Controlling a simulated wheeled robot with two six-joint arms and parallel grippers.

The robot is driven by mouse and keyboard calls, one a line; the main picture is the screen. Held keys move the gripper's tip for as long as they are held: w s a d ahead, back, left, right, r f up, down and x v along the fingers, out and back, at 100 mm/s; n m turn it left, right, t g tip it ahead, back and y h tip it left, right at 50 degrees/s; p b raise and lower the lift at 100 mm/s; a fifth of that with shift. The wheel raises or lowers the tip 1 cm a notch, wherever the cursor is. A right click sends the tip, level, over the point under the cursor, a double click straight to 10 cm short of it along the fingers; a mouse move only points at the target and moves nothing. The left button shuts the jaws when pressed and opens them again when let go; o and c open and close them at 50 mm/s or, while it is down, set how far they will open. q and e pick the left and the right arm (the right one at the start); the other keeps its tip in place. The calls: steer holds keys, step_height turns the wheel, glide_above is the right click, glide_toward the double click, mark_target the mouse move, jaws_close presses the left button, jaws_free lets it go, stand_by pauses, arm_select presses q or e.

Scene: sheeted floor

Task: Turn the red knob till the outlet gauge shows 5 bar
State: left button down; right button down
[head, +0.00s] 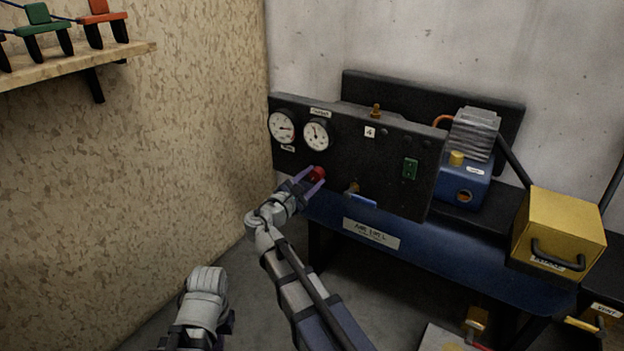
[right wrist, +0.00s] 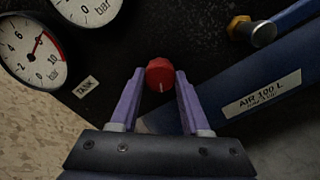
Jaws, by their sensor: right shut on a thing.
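The red knob (head: 318,173) sits low on the black panel (head: 352,150), below the gauges; it also shows in the right wrist view (right wrist: 159,76). My right gripper (head: 311,179) has its two purple fingers on either side of the knob, shut on it. A pale mark on the knob points down in the wrist view. The outlet gauge (head: 318,135) is the right one of two; its needle seems to point up and slightly left, but the value is too small to read. In the wrist view its top is cut off. My left arm shows at bottom, its gripper not visible.
The tank gauge (head: 282,126) is left of the outlet gauge. The blue tank (head: 430,255) lies below the panel. A yellow box (head: 558,232) stands at right.

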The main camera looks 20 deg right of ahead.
steer(key=shift+m, duration=1)
steer(key=shift+c, duration=1.9)
jaws_free()
steer(key=v, duration=0.7)
steer(key=shift+s+a, duration=0.25)
steer(key=shift+a, duration=0.1)
